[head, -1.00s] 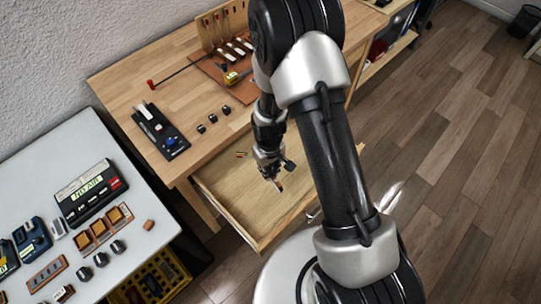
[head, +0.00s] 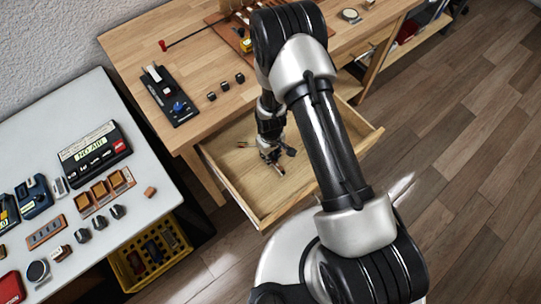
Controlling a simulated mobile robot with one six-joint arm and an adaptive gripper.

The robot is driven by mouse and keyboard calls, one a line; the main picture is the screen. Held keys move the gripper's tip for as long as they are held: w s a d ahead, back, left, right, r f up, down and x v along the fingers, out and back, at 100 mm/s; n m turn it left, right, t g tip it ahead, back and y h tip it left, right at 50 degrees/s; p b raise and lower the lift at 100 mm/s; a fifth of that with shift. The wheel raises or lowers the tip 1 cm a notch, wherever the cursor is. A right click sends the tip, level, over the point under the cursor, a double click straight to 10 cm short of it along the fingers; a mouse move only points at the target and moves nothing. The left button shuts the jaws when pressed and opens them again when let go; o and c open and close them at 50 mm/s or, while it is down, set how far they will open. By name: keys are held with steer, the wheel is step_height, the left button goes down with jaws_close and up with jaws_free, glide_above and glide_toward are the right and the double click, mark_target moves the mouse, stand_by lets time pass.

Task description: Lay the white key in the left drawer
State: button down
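The left drawer (head: 247,186) is pulled open below the wooden desk, with bare pale wood inside. My gripper (head: 274,166) points down over or inside this drawer, near its middle. It is small and partly dark against the wood, so I cannot tell whether its fingers are open or hold anything. I do not clearly see a white key in the drawer. A white bar-shaped piece (head: 153,73) lies on a black device on the desk; I cannot tell whether it is the key.
Tiny dark and coloured bits (head: 243,144) lie at the drawer's back. The black device (head: 178,105) and several small black blocks (head: 225,86) sit on the desk above. A grey table (head: 125,212) with devices stands at left, a yellow crate (head: 148,262) below it.

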steer(key=shift+r, duration=0.1)
steer(key=shift+f, duration=0.2)
steer(key=c, duration=1.5)
jaws_free()
steer(key=shift+r, duration=0.1)
steer(key=s+d+r+m+t+p, duration=0.1)
steer(key=d+r+m+p, duration=0.15)
steer(key=r, duration=1.55)
steer(key=d+r+m+t+p, duration=0.1)
steer(key=d+r+p, duration=0.15)
steer(key=r, duration=1.65)
steer(key=s+d+r+m+t, duration=0.1)
steer(key=s+d+r, duration=0.1)
steer(key=s+r, duration=0.3)
steer(key=s+d+r+m, duration=0.1)
steer(key=s+r, duration=0.3)
steer(key=s, duration=0.3)
steer(key=s+d+r+m+t+b, duration=0.1)
steer(key=s+d+r, duration=0.1)
steer(key=s+r, duration=0.3)
steer(key=shift+s+d+r+t, duration=0.3)
steer(key=shift+s+d+r, duration=0.05)
steer(key=shift+s, duration=0.15)
